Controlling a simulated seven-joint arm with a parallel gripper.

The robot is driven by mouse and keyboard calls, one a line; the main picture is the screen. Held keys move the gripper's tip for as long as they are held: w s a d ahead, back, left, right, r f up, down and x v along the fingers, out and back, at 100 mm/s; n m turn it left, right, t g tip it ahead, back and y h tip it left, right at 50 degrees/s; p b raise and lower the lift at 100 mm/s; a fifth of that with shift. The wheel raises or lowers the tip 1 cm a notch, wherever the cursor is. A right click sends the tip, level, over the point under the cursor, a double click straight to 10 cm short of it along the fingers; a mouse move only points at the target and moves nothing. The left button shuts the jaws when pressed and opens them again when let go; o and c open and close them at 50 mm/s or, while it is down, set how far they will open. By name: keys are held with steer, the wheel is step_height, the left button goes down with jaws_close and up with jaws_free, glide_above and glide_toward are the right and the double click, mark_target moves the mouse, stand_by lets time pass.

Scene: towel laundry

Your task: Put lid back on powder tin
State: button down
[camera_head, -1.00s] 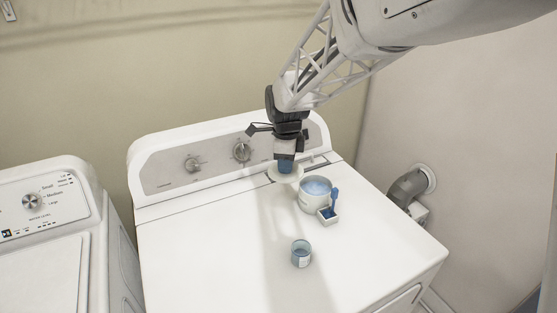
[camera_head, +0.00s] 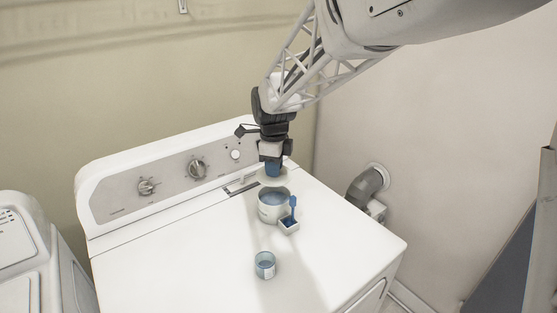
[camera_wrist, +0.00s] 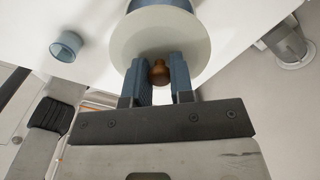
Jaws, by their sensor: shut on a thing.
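The powder tin (camera_head: 268,213) is a white round tin, open at the top, with blue powder inside. It stands on the washing machine's white top. The lid (camera_head: 284,178) is a pale disc with a brown knob (camera_wrist: 158,74). My gripper (camera_head: 272,170) is shut on the knob, with one blue finger on each side of it in the wrist view. The lid (camera_wrist: 160,35) is held at the tin's back edge, and in the wrist view it covers part of the tin's blue opening (camera_wrist: 160,4). Whether the lid touches the rim cannot be told.
A clear blue cup (camera_head: 264,266) stands nearer the front. The control panel (camera_head: 165,180) rises behind. The machine top is clear at left and right.

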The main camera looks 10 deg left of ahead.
steer(key=shift+f, duration=0.15)
steer(key=shift+f, duration=3)
steer(key=shift+f, duration=0.25)
stand_by(0.5)
steer(key=shift+c, duration=2.2)
jaws_free()
steer(key=shift+r, duration=0.1)
steer(key=shift+r, duration=3.4)
